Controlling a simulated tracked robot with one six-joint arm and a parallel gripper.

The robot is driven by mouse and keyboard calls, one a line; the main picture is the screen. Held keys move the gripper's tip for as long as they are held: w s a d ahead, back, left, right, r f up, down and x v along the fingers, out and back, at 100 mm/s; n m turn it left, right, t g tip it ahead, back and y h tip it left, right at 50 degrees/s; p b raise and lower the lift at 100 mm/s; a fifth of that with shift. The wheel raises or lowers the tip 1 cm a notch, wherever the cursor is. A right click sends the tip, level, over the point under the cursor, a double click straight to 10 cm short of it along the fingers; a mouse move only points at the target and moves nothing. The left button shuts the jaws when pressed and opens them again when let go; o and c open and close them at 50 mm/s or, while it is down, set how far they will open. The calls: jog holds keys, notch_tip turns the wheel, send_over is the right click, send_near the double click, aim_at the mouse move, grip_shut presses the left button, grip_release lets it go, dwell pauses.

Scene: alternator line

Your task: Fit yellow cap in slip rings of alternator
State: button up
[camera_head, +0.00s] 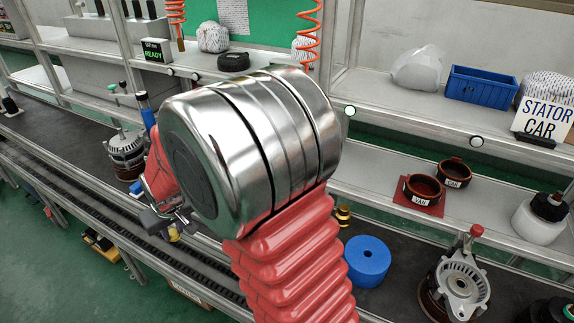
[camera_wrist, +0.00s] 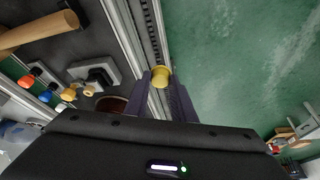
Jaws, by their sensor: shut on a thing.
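My gripper (camera_wrist: 161,80) is shut on a small round yellow cap (camera_wrist: 160,72), held between the tips of its two dark fingers in the wrist view. An alternator (camera_head: 125,152) stands on the dark belt at the left, apart from the gripper. Another alternator (camera_head: 458,284) with a red-knobbed post is at the lower right. I cannot make out slip rings on either one.
A blue ring (camera_head: 367,261) lies near the right alternator. Brown VAN rings (camera_head: 421,190) sit on the shelf, with a blue bin (camera_head: 480,87) above. In the wrist view, several coloured caps and a wooden handle (camera_wrist: 38,33) lie left of the rail; green floor is at right.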

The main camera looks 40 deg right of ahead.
jog(key=shift+d, duration=0.25)
jog(key=shift+d+r, duration=0.2)
jog(key=shift+d, duration=0.1)
jog(key=s+d+r+m, duration=0.1)
jog(key=s+d+r, duration=0.4)
jog(key=d, duration=0.3)
jog(key=s+d+r+m+h, duration=0.1)
jog(key=s+d+r+m, duration=0.1)
jog(key=s+d+r, duration=0.4)
jog(key=s+d+r+m, duration=0.2)
jog(key=s+d+r, duration=0.3)
jog(key=d, duration=0.7)
jog(key=shift+s+d+r+h, duration=0.3)
jog(key=shift+s+h, duration=0.1)
jog(key=shift+s, duration=0.3)
jog(key=shift+a+f, duration=0.1)
jog(key=shift+f, duration=2.8)
jog(key=shift+f, duration=1.4)
jog(key=o, duration=1.1)
